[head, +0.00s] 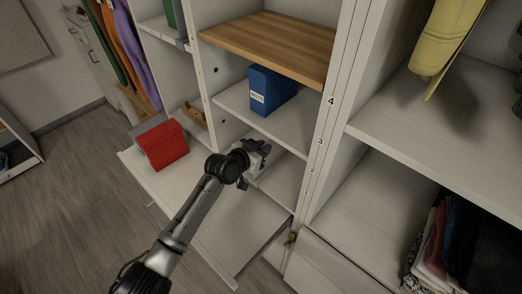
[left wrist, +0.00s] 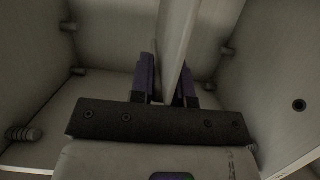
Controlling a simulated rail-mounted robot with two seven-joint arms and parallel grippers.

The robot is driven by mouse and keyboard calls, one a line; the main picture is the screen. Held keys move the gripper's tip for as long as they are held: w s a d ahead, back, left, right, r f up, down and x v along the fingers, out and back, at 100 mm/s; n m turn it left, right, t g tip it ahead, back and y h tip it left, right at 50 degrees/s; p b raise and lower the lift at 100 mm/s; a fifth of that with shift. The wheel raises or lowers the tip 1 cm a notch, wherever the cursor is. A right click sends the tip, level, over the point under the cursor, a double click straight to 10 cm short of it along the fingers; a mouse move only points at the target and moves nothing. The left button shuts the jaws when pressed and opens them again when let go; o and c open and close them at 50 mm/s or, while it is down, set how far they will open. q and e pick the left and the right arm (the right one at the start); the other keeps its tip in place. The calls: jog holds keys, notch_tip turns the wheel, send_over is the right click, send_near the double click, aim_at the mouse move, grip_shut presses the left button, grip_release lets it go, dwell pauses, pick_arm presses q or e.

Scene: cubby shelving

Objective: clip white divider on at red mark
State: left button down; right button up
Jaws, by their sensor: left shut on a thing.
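My left gripper (head: 258,152) reaches into the lower cubby, below the shelf with the blue binder. In the left wrist view, the purple-edged fingers (left wrist: 166,88) are shut on the white divider (left wrist: 176,42), a thin pale panel seen nearly edge-on, extending away from the gripper between the cubby walls. In the head view, the arm and gripper hide most of the divider. I cannot make out a red mark in either view, nor tell whether the divider touches a shelf. My right gripper is not in view.
A blue binder (head: 273,90) stands on the white shelf (head: 290,128) above the gripper. A red binder (head: 162,143) sits on the lowered white flap (head: 215,215). A wooden shelf (head: 268,45) is higher up. Pegs (left wrist: 78,71) stick out inside the cubby.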

pick_arm(q)
jog(key=c, duration=1)
grip_release()
jog(key=shift+s+a+r, duration=0.1)
jog(key=shift+a, duration=0.05)
jog(key=shift+p+v, duration=2.45)
jog(key=shift+v, duration=4.25)
